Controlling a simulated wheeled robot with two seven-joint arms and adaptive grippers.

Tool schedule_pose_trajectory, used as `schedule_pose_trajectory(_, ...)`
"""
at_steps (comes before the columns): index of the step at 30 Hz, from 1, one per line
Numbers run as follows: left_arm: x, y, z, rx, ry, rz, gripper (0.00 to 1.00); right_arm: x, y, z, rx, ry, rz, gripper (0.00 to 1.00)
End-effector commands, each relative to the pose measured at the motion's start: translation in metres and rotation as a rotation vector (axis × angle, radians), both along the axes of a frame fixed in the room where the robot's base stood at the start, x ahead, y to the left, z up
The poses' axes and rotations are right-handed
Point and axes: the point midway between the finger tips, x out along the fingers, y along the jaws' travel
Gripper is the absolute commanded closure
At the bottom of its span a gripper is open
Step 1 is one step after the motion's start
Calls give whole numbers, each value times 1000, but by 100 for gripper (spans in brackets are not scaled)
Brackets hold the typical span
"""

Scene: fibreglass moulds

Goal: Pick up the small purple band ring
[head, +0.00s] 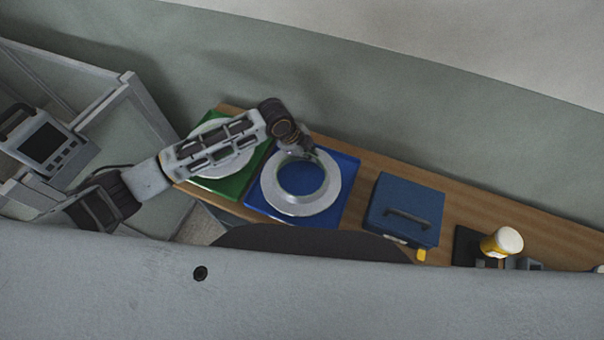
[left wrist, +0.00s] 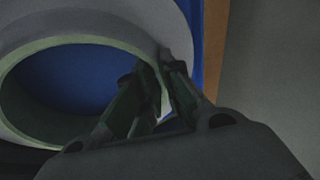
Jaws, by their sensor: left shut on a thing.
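No clearly purple band ring shows. A pale grey-white ring (head: 288,205) lies on a blue square board (head: 341,208) on the wooden bench. My left gripper (head: 314,154) is at the ring's upper right edge. In the left wrist view the ring (left wrist: 95,22) looks greyish with a greenish inner wall, and my left gripper's fingers (left wrist: 161,78) straddle its wall, one inside the opening and one outside, shut on it. A second pale ring (head: 208,133) on a green board (head: 228,187) is partly hidden behind my left arm. My right gripper is not in view.
A blue box with a handle (head: 400,205) stands to the right of the blue board. Farther right are a yellow jar with a white lid (head: 502,243) and small dark items. A wall (head: 420,120) runs behind the bench (head: 366,170). A grey device with a screen (head: 45,145) is at far left.

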Motion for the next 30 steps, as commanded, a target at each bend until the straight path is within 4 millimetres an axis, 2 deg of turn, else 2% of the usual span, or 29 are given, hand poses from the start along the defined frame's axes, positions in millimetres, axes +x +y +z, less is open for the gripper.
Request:
schedule_pose_trajectory(6, 1, 0, 3, -1, -2, 0, 100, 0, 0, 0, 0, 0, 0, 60)
schedule_pose_trajectory(11, 1, -1, 13, -2, -5, -1, 100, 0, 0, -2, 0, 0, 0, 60)
schedule_pose_trajectory(24, 1, -1, 72, -2, -5, -1, 100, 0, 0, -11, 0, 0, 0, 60)
schedule_pose_trajectory(30, 1, -1, 94, -2, -3, 0, 100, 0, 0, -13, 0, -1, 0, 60)
